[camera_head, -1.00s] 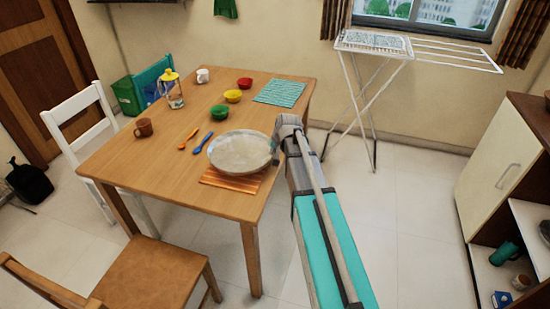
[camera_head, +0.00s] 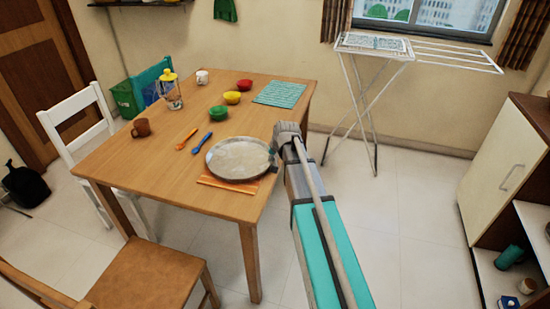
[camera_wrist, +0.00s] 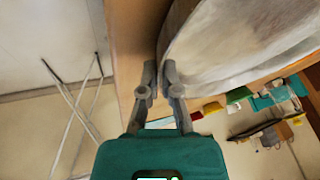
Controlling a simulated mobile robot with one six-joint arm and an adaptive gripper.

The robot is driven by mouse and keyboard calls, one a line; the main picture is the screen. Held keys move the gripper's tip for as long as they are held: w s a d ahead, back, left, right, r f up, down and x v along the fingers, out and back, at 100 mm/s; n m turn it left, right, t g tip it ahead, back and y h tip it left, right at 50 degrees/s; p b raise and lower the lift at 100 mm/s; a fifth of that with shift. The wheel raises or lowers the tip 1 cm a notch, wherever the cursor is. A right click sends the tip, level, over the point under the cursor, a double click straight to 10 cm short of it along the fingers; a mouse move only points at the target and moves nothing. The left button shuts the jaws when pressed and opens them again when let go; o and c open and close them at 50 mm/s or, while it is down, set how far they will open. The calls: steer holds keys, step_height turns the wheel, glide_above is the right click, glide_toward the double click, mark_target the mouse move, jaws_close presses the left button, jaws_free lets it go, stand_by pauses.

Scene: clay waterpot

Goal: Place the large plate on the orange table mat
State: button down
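The large plate (camera_head: 240,159) is round, pale and grey-rimmed. In the head view it lies roughly level over the orange table mat (camera_head: 228,184) at the near right corner of the table; the mat's front strip shows, and the plate hides the rest. I cannot tell whether the plate touches the mat or is just above it. My gripper (camera_wrist: 159,68) is at the plate's right side, its fingers close together with the plate's rim between them. The plate (camera_wrist: 240,40) fills the upper right of the wrist view. The fingertips are hidden in the head view.
On the wooden table (camera_head: 160,175) are an orange spoon (camera_head: 187,139), a blue spoon (camera_head: 201,142), a brown mug (camera_head: 141,128), green (camera_head: 219,113), red and yellow bowls, a jar (camera_head: 170,90) and a teal mat (camera_head: 280,93). A chair (camera_head: 150,275) stands in front.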

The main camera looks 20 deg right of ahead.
steer(key=shift+f, duration=0.15)
steer(key=c, duration=0.8)
jaws_free()
steer(key=shift+r, duration=0.25)
steer(key=p+v, duration=0.3)
steer(key=a+p+v, duration=0.1)
steer(key=p+v, duration=0.7)
steer(key=v, duration=0.1)
steer(key=shift+d, duration=0.45)
steer(key=shift+s, duration=0.1)
steer(key=shift+f, duration=0.1)
